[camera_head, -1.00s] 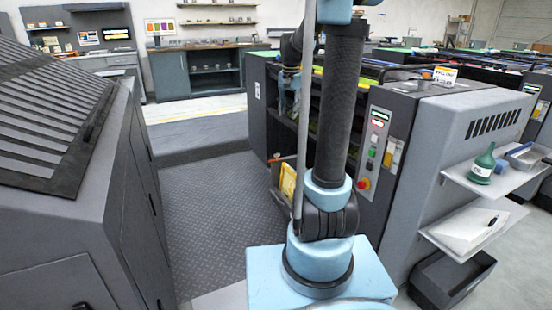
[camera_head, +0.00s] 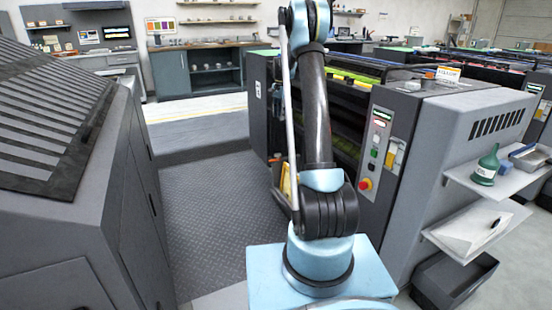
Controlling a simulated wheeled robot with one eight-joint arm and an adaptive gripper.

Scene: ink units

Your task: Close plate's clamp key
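The grey printing machine with the ink unit (camera_head: 427,97) stands right of centre, its open front facing left. Yellow and green rollers (camera_head: 347,79) show in its upper opening. I cannot make out the plate's clamp key; my arm covers part of the machine's front. My arm rises from its light blue base in the middle, and its upper part reaches the top edge of the picture. My gripper is not visible.
A control panel (camera_head: 377,146) with buttons and a red knob is on the machine's near side. Shelves on the right hold a green bottle (camera_head: 486,166). A large grey cabinet (camera_head: 60,205) fills the left. The dark textured floor (camera_head: 208,220) between is clear.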

